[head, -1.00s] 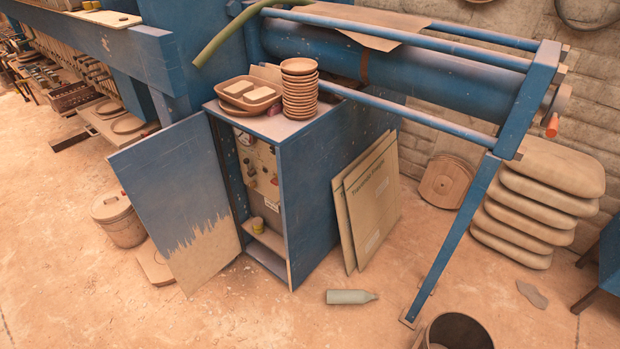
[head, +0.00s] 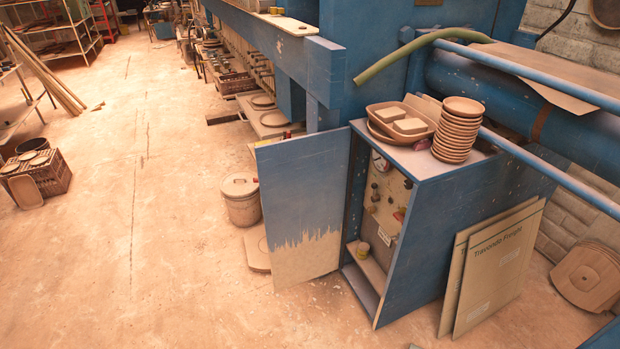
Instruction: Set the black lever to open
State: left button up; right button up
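A blue cabinet (head: 430,215) stands in the right half of the head view, with its door (head: 300,210) swung open to the left. Inside it is a pale control panel (head: 385,205) with several small knobs, gauges and fittings. A dark fitting shows on the panel, but it is too small to tell whether it is the black lever or how it is set. Neither of my grippers is in view.
Stacked clay bowls (head: 456,135) and a tray of blocks (head: 405,122) sit on the cabinet top. Flat cardboard boxes (head: 492,270) lean on its right side. A lidded bucket (head: 241,203) stands behind the door.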

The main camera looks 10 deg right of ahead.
aim_at(375, 198)
jog(key=u, duration=0.45)
jog(key=i, duration=1.25)
jog(key=z, duration=0.45)
